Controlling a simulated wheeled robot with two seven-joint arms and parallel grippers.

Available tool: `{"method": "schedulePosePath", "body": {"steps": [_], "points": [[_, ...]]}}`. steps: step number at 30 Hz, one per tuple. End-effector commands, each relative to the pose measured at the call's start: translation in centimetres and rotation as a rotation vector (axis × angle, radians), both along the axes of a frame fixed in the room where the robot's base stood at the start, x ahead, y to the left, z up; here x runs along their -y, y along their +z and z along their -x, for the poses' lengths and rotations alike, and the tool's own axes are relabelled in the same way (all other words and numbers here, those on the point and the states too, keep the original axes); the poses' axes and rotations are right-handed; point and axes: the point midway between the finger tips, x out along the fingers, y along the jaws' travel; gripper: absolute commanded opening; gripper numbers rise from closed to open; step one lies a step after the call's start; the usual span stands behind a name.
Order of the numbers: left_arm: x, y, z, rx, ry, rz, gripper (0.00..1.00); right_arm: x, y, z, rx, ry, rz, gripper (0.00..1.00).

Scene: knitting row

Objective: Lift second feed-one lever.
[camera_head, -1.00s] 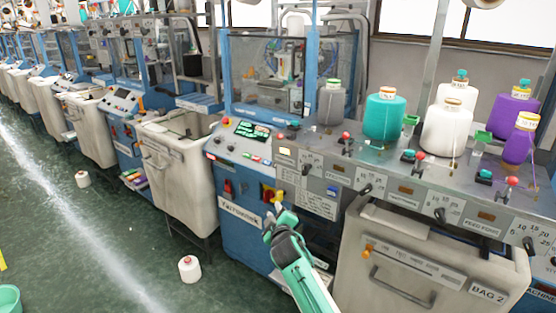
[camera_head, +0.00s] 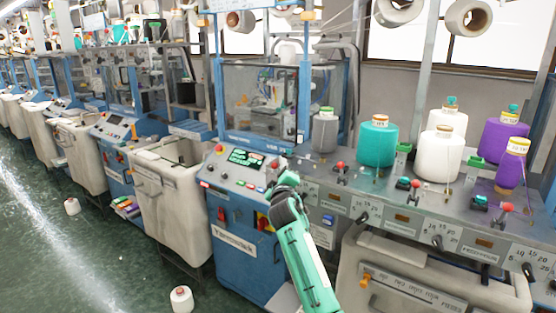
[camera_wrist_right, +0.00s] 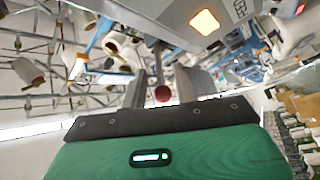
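Several red-knobbed levers stand along the grey console. One red knob (camera_head: 275,163) is just above my right gripper (camera_head: 285,180) in the head view. Others are a middle-left lever (camera_head: 341,169), a middle lever (camera_head: 416,184) and a right lever (camera_head: 505,209). In the right wrist view, a red ball knob (camera_wrist_right: 162,93) shows between the two grey fingers of my right gripper (camera_wrist_right: 165,88), which are apart; contact cannot be told. The lever labels are too small to read, so I cannot tell which is the second feed-one lever. My left gripper is out of view.
A teal cone (camera_head: 378,143), a white cone (camera_head: 439,155) and purple cones (camera_head: 511,165) stand on the console (camera_head: 390,190). Black selector knobs (camera_head: 437,242) line its front. A pale bin (camera_head: 420,275) sits below. A clear-walled machine (camera_head: 262,95) stands behind the gripper.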

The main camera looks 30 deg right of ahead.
Motion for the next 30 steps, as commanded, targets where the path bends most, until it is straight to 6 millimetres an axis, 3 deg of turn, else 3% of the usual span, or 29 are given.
{"method": "schedulePosePath", "body": {"steps": [9,20,25,30], "points": [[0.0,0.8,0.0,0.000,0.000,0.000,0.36,1.5,0.8,-2.9,-0.001,0.001,0.000,0.30],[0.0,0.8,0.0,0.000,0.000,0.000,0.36,1.7,0.8,-3.2,0.000,0.001,0.000,0.30],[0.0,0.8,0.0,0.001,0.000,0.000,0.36,1.6,0.8,-3.2,0.000,0.001,0.000,0.00],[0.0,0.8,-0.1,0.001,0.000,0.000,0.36,1.6,0.8,-3.2,0.000,0.001,0.000,0.00]]}}
